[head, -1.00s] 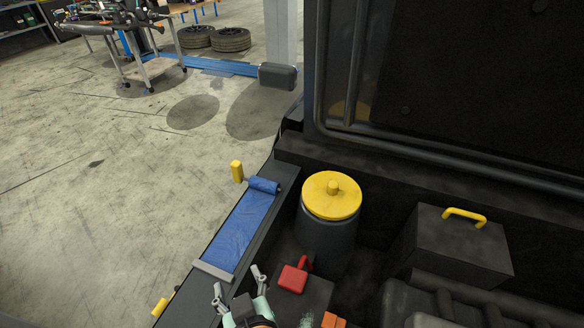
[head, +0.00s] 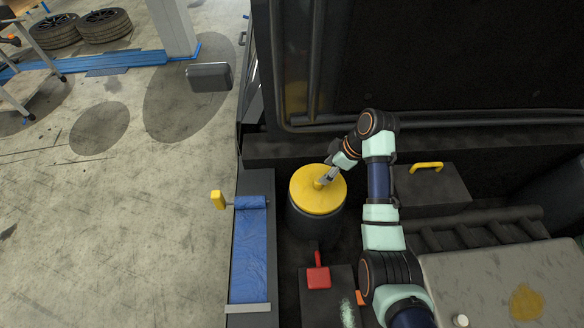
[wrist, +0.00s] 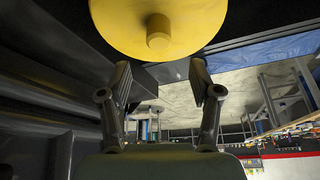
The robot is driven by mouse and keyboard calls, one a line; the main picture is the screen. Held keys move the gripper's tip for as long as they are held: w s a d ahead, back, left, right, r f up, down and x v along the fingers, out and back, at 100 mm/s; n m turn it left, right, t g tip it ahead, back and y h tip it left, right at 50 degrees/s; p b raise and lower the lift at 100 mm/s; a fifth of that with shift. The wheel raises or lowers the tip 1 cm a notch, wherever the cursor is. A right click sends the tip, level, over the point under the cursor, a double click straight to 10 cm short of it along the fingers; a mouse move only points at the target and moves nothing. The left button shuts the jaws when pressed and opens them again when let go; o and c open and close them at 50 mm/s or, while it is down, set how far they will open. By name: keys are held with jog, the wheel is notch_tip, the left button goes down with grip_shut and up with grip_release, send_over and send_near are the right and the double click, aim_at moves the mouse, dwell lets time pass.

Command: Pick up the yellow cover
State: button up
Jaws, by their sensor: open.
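The yellow cover (head: 310,197) is a round disc with a short knob in its middle, sitting on top of a dark cylindrical container (head: 314,228). In the wrist view the cover (wrist: 118,28) fills the top, with its knob (wrist: 159,33) hanging toward the space between my fingers. My gripper (head: 324,179) reaches in from the upper right, its fingertips right by the knob. In the wrist view my gripper (wrist: 162,75) has its two fingers spread apart with nothing between them. The knob is just beyond the fingertips; I cannot tell whether they touch it.
A blue sheet (head: 250,255) lies on the ledge to the left, with a yellow-ended handle (head: 217,200) beside it. A red-handled part (head: 318,276) is in front of the container. A dark box with a yellow handle (head: 427,166) is to the right. A dark panel stands behind.

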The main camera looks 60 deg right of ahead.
aim_at(324, 188)
jog(key=shift+f+b, duration=0.45)
jog(key=shift+f, duration=1.25)
jog(key=x, duration=0.2)
jog(key=b+x, duration=0.1)
jog(key=x, duration=0.1)
jog(key=shift+w+f, duration=0.15)
jog(key=shift+w, duration=0.15)
grip_shut()
